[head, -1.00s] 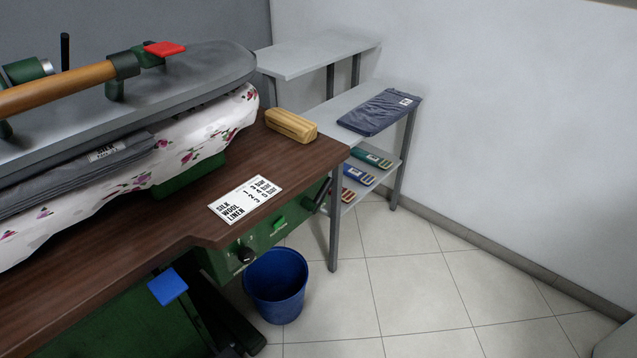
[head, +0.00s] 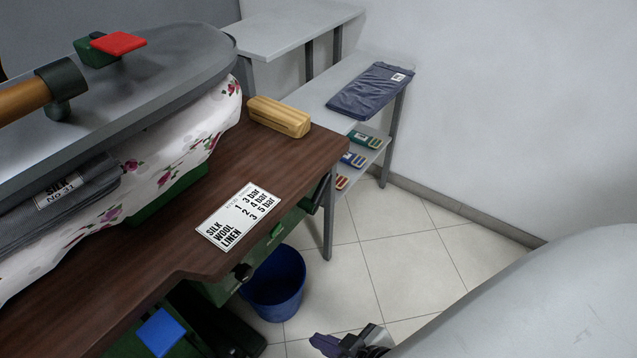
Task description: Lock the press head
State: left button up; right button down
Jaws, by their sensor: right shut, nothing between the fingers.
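The grey press head (head: 150,85) is lowered over the flowered padding (head: 190,150) at the left. A dark grey garment (head: 70,205) with a "SILK No. 31" tag lies between them. A wooden handle bar (head: 22,103) is fixed on top of the head by a dark bracket. A red tab (head: 118,43) on a green mount sits on top, towards the back. My right gripper (head: 325,346) shows at the bottom edge, partly cut off. It is shut and empty, right of the press table and apart from it. My left gripper is out of view.
The brown table (head: 310,160) holds a wooden block (head: 279,117) and a settings card (head: 239,217). A blue pedal (head: 161,332) is below its front edge. A blue bin (head: 274,290) stands under the table. Shelves (head: 300,35) line the back; the tiled floor at right is clear.

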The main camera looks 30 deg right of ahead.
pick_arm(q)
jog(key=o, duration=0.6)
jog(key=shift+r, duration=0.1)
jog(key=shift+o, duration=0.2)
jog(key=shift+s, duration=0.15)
pick_arm(e)
jog(key=w+d+r+n+t+h, duration=0.2)
jog(key=w+d+r+n+t, duration=0.2)
jog(key=w+d+r, duration=1.2)
notch_tip(320, 180, up, 2)
jog(key=d+n, duration=0.1)
jog(key=n, duration=0.1)
jog(key=shift+w+d+n+h, duration=0.2)
jog(key=shift+w+n+h, duration=0.2)
jog(key=b, duration=0.1)
send_over(325, 185)
jog(key=s+a, duration=0.3)
jog(key=s, duration=0.1)
notch_tip(325, 185, down, 4)
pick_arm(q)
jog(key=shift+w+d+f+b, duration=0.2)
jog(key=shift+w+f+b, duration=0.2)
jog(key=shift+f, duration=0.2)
pick_arm(e)
jog(key=d+f, duration=0.1)
jog(key=w+d+f, duration=0.1)
jog(key=f, duration=0.1)
jog(key=shift+d+f, duration=0.1)
jog(key=shift+f, duration=0.05)
